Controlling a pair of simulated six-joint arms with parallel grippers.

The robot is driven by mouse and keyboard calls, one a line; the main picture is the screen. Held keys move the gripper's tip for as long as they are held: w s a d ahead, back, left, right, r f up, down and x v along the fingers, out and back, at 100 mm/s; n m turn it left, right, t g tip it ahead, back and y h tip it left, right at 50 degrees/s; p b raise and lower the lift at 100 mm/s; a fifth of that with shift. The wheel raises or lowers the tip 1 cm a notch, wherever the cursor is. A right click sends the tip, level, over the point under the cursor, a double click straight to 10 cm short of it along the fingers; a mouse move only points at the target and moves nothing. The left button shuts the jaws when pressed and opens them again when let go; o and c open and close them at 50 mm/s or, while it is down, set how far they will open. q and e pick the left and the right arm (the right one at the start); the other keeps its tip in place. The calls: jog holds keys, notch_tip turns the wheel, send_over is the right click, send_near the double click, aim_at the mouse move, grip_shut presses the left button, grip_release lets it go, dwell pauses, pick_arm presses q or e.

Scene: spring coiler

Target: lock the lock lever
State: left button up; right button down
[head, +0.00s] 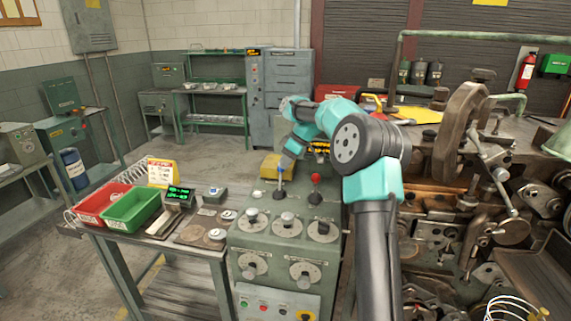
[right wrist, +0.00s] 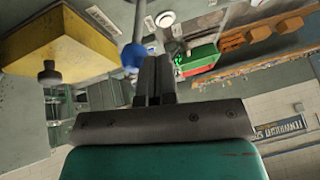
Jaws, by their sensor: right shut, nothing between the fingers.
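Two levers stand on top of the green control cabinet (head: 270,245): one with a blue knob (head: 280,170) and one with a red knob (head: 315,178). No readable label tells which is the lock lever. My right gripper (head: 286,163) points down at the blue-knobbed lever. In the right wrist view its fingers (right wrist: 153,75) are shut and empty, and the blue ball knob (right wrist: 133,55) shows right beside them, with its rod running upward. Whether they touch I cannot tell. My left gripper is not in view.
A yellow box (head: 271,167) sits just behind the blue-knobbed lever. Several dials and knobs cover the cabinet. A side table to the left holds a red bin (head: 92,207), a green bin (head: 131,212) and a small display (head: 179,196). A large machine (head: 470,170) fills the right.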

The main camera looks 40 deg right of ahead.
jog(key=s+a+v, duration=0.1)
jog(key=v, duration=1)
jog(key=shift+a+r, duration=0.2)
jog(key=shift+a, duration=0.05)
jog(key=shift+s, duration=0.1)
